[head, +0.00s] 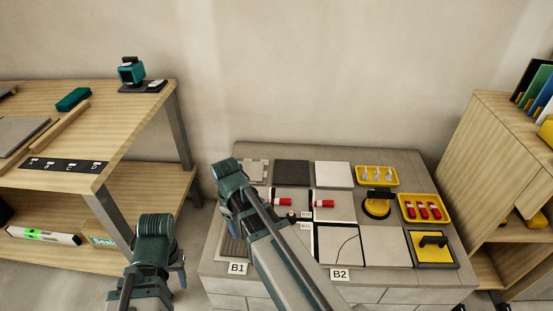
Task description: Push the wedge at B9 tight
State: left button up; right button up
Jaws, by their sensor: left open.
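Two red wedges show at the tile joints of the middle row, a left one (282,202) and a right one (322,203). Small tags, an upper one (305,215) and a lower one (305,226), lie beside them; they are too small to read surely, so I cannot tell which place is B9. My right arm reaches over the left part of the tile bed, and its gripper is mostly hidden behind its own links near the left wedge. My left gripper (180,268) is open and empty, off the bed's left side, partly covered by its arm.
The tile bed (215,262) carries grey, dark and white tiles, one cracked (340,243). Yellow trays hold grey clips (376,175) and red wedges (421,208). A suction cup (377,203) stands between them. A wooden bench (140,98) is left, a wooden shelf (500,130) right.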

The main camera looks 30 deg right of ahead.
jog(key=w+d+r+n+p, duration=0.1)
jog(key=w+d+r+p, duration=0.15)
jog(key=d, duration=0.35)
jog(key=w+d+r+n+p, duration=0.2)
jog(key=w+d+r, duration=0.15)
jog(key=d, duration=0.25)
notch_tip(320, 180, up, 2)
jog(key=n+p, duration=0.2)
jog(key=p, duration=0.1)
send_over(286, 200)
jog(key=shift+y, duration=0.4)
notch_tip(286, 200, down, 14)
jog(key=b, duration=1.4)
jog(key=shift+s, duration=0.1)
jog(key=shift+r, duration=0.1)
jog(key=shift+c, duration=0.3)
grip_shut()
